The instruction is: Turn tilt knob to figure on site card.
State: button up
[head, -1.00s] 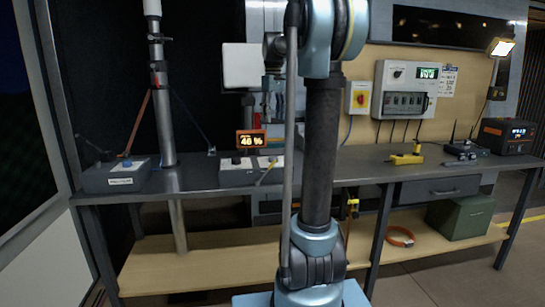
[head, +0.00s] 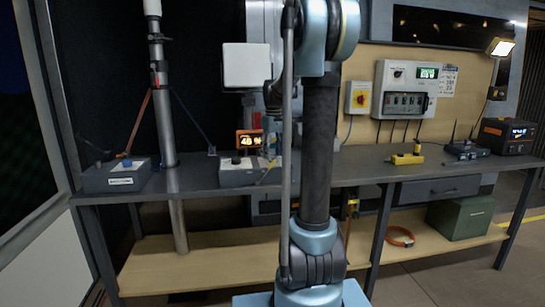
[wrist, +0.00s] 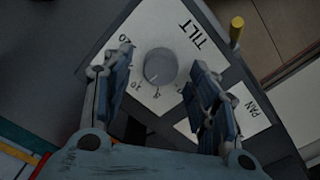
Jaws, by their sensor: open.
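The tilt knob (wrist: 160,67) is a round grey dial on a white plate (wrist: 188,27) lettered TILT, with small scale figures around it. My gripper (wrist: 159,62) is open, with one blue-grey finger on each side of the knob and visible gaps to it. No contact shows.
A PAN plate (wrist: 253,112) and a yellow stick-like part (wrist: 236,30) lie close to my right finger. An orange percent display (head: 248,140) stands behind the box, partly hidden. Another grey box (head: 117,178) sits left of the mast (head: 163,105).

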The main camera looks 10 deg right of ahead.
jog(key=shift+f, duration=0.65)
jog(key=shift+c, duration=0.6)
jog(key=c, duration=0.9)
jog(key=shift+c, duration=0.2)
